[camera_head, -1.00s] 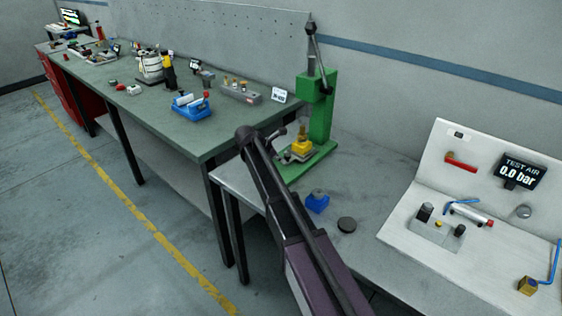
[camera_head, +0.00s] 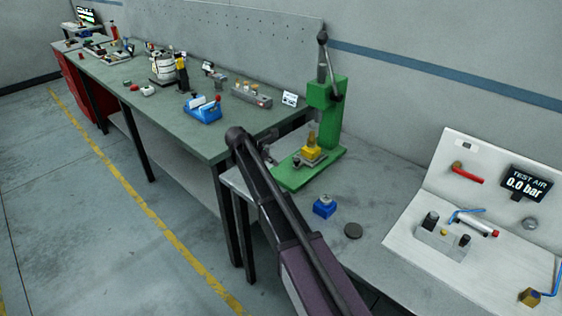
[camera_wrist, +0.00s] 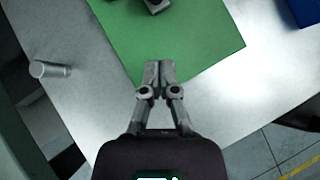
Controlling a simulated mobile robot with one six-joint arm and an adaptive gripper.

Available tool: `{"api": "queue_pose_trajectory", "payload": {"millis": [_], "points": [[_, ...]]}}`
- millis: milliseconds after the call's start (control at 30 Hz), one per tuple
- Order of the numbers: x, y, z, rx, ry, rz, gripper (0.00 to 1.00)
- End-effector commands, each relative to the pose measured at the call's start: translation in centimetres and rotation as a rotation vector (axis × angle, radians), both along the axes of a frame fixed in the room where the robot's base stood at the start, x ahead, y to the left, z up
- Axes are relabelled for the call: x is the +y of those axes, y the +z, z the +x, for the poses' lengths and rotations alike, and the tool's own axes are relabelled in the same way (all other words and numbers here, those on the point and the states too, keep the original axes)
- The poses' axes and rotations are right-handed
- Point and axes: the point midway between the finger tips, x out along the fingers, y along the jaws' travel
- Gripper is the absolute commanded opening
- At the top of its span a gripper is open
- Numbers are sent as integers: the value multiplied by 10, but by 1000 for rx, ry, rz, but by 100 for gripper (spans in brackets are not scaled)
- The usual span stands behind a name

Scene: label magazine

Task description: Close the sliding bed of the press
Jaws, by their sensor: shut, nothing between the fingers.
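The green press (camera_head: 324,98) stands on the grey table, with its column and lever upright. Its sliding bed (camera_head: 302,160) carries a yellow block (camera_head: 313,153) and sits above the green base plate (camera_head: 296,178). How far the bed is out is hard to tell. My gripper (camera_wrist: 158,68) is shut and empty in the wrist view, its tips over the edge of the green plate (camera_wrist: 185,35). Part of a grey metal piece (camera_wrist: 157,5) shows at the top edge, ahead of the tips and apart from them.
A blue block (camera_head: 324,207) and a dark round disc (camera_head: 353,230) lie in front of the press. A grey cylinder (camera_wrist: 50,69) lies left of the plate. A test-air panel (camera_head: 490,190) stands at right. The green-topped bench (camera_head: 150,105) runs along the left.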

Motion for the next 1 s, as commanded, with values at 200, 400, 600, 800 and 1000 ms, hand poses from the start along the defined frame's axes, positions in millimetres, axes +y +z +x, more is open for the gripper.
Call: {"api": "queue_pose_trajectory", "payload": {"millis": [200, 400, 600, 800, 1000], "points": [[16, 23, -5, 1, 1, 0, 0], [29, 37, -9, 0, 0, 0, 0], [36, 45, -12, 0, -1, 0, 0], [38, 46, -12, 0, -3, 0, 0], [38, 45, -12, 0, -3, 0, 0]]}}
